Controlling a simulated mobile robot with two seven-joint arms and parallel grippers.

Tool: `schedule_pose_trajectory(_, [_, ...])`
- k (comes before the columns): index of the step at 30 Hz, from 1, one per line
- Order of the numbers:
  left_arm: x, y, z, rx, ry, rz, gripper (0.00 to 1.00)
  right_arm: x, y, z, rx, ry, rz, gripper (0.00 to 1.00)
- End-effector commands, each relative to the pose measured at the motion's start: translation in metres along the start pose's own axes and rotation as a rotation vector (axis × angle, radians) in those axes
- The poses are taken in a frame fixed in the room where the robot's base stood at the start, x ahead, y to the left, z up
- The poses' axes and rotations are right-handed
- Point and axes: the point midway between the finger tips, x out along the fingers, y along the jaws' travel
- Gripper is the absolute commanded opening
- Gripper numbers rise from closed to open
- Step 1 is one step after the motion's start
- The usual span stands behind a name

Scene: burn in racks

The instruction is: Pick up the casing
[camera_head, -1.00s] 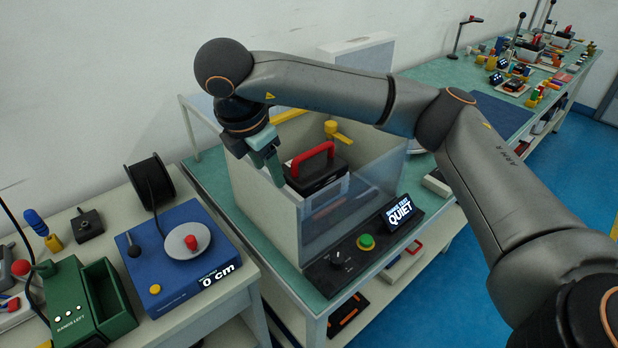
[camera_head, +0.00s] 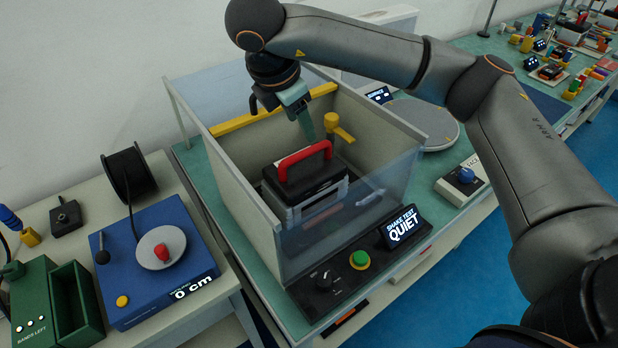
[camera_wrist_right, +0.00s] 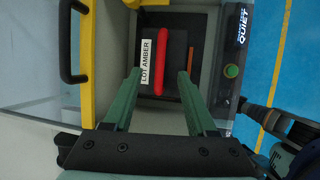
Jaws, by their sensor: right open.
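The casing (camera_head: 308,190) is a dark box with a pale lower body and a red carry handle (camera_head: 303,158). It sits inside the shake test box (camera_head: 245,185). It also shows in the right wrist view (camera_wrist_right: 177,60), with a "LOT AMBER" label beside the red handle. My right gripper (camera_head: 308,132) is open and empty, pointing down just above and behind the handle. In the right wrist view its two green fingers (camera_wrist_right: 160,76) stand apart, with the handle's near end showing between their tips. No contact is visible. My left gripper is not in view.
The box has walls around the casing, a clear front panel (camera_head: 345,215), a yellow bar (camera_head: 240,122) and a yellow clamp (camera_head: 338,128) behind the casing. A "QUIET" display (camera_head: 403,227) and green button (camera_head: 359,260) stand in front. A blue unit (camera_head: 160,270) is at left.

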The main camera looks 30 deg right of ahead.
Motion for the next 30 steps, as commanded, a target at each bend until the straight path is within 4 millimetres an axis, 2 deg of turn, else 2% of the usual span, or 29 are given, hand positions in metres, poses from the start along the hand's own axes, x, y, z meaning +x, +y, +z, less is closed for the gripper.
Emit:
schedule_pose_trajectory(3, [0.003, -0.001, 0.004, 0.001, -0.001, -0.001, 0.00, 0.024, -0.002, -0.001, 0.000, 0.001, -0.008, 0.57])
schedule_pose_trajectory(9, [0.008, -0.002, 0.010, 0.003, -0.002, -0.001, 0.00, 0.054, -0.002, -0.001, 0.002, 0.002, -0.005, 0.57])
schedule_pose_trajectory(17, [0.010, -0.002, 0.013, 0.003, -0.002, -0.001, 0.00, 0.069, -0.001, -0.001, 0.000, 0.000, -0.004, 0.57])
schedule_pose_trajectory(24, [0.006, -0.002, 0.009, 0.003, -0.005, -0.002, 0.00, 0.102, -0.002, -0.002, 0.001, -0.001, -0.006, 0.57])
schedule_pose_trajectory(30, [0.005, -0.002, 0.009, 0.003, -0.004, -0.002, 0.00, 0.116, -0.002, -0.003, 0.001, -0.001, -0.002, 0.57])
